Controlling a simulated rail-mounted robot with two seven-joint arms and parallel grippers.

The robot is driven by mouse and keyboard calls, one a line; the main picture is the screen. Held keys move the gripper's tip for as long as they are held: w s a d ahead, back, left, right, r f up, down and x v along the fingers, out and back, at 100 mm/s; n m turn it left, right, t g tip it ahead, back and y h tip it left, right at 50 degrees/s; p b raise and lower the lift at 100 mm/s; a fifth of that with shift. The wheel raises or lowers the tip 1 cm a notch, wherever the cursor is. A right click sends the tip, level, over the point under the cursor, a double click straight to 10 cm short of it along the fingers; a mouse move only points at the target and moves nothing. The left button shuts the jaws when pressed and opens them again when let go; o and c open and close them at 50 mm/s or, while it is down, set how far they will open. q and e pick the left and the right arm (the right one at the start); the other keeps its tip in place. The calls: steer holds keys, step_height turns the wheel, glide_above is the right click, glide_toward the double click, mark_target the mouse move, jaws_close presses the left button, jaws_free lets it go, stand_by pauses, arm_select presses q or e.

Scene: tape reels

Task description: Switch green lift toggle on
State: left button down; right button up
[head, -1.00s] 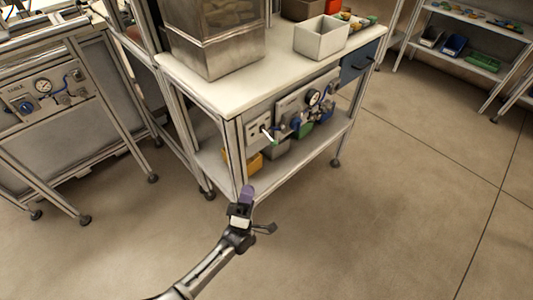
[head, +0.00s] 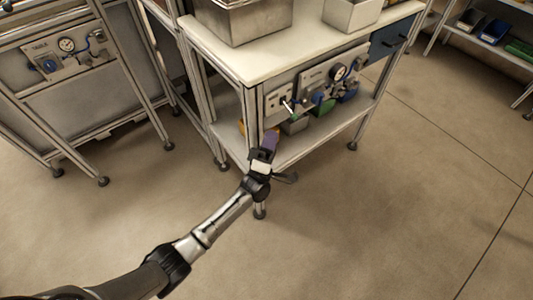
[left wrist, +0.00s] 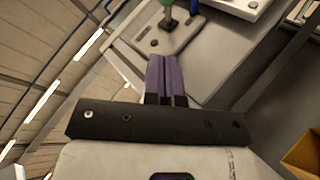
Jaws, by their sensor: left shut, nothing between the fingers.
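The toggle is a short lever (head: 289,108) on a light plate (head: 274,103) at the left end of the cart's front panel. In the left wrist view the lever (left wrist: 167,18) has a green end at the top edge and rises from a slot in the plate (left wrist: 150,44). My left gripper (head: 271,136) is shut and empty, with purple fingers, below and slightly left of the lever. In the wrist view its fingertips (left wrist: 164,57) point at the plate, just below the lever's base, and appear apart from the lever. My right gripper is in neither view.
The cart's white top (head: 270,57) holds a metal box (head: 246,22) and a grey bin (head: 350,14). A pressure gauge (head: 338,72) and blue fittings sit right of the toggle. Bins stand on the lower shelf. Another panelled frame (head: 70,65) stands left. Open floor lies right.

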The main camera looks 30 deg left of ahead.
mark_target(290, 111)
arm_select(q)
steer(key=shift+w+d+r+b, duration=0.45)
steer(key=shift+w+d+r, duration=0.2)
steer(key=shift+w+r, duration=0.2)
steer(key=shift+w+d+r+b, duration=0.4)
steer(key=shift+w+d+r, duration=0.3)
steer(key=shift+w, duration=0.2)
